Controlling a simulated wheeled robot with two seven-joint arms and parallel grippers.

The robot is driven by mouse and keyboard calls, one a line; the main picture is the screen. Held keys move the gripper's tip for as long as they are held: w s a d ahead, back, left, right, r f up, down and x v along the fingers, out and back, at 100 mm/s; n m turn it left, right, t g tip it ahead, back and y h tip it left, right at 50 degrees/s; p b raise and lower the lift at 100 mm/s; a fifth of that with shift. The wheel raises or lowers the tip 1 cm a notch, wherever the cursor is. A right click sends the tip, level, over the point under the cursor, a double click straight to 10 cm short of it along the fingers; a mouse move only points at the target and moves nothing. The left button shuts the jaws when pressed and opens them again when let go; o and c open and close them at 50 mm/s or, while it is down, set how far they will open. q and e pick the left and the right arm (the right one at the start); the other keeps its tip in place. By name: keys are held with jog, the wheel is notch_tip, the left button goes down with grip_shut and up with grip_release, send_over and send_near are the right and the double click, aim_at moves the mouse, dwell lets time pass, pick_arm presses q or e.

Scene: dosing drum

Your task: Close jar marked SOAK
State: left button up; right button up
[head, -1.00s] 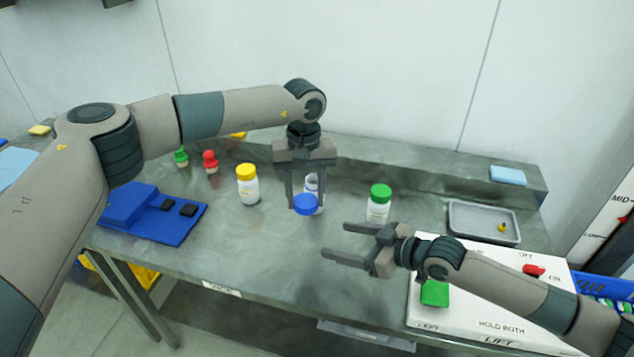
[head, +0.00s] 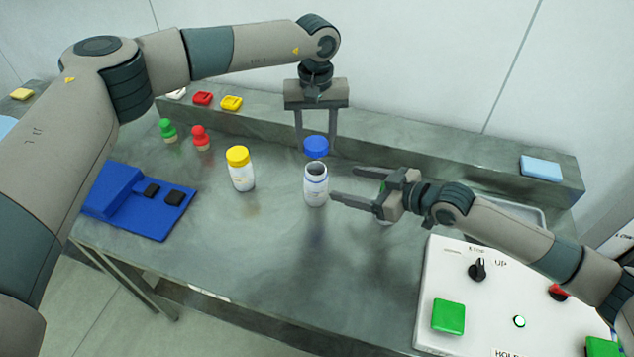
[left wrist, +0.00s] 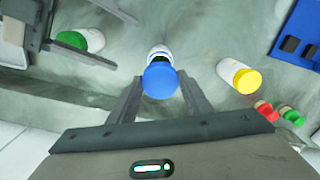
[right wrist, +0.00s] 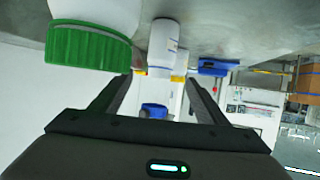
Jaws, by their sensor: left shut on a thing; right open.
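An open white jar (head: 315,188) with a dark mouth stands upright mid-table; its label is too small to read. My left gripper (head: 317,140) is shut on a blue lid (head: 316,148), held above the jar's mouth, apart from it in the head view. In the left wrist view the lid (left wrist: 160,80) partly covers the jar (left wrist: 160,52). My right gripper (head: 345,183) is open, fingers pointing toward the jar from the right. In the right wrist view the jar (right wrist: 163,45) and lid (right wrist: 154,110) appear inverted, between and beyond the open fingers.
A green-lidded jar (right wrist: 90,45) stands close beside my right gripper, mostly hidden in the head view. A yellow-lidded jar (head: 241,170) stands left of the open jar. A blue fixture (head: 130,205) lies left, a white control panel (head: 480,300) right. The front middle table is clear.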

aim_at(324, 178)
pick_arm(q)
jog(key=shift+s+r, duration=0.1)
jog(key=shift+s, duration=0.05)
pick_arm(e)
jog(key=shift+s, duration=0.15)
jog(key=shift+a, duration=0.1)
jog(key=x, duration=1.2)
jog(key=c, duration=1.6)
pick_arm(q)
jog(key=shift+f, duration=2.55)
jog(key=shift+f, duration=0.1)
jog(key=shift+f, duration=0.75)
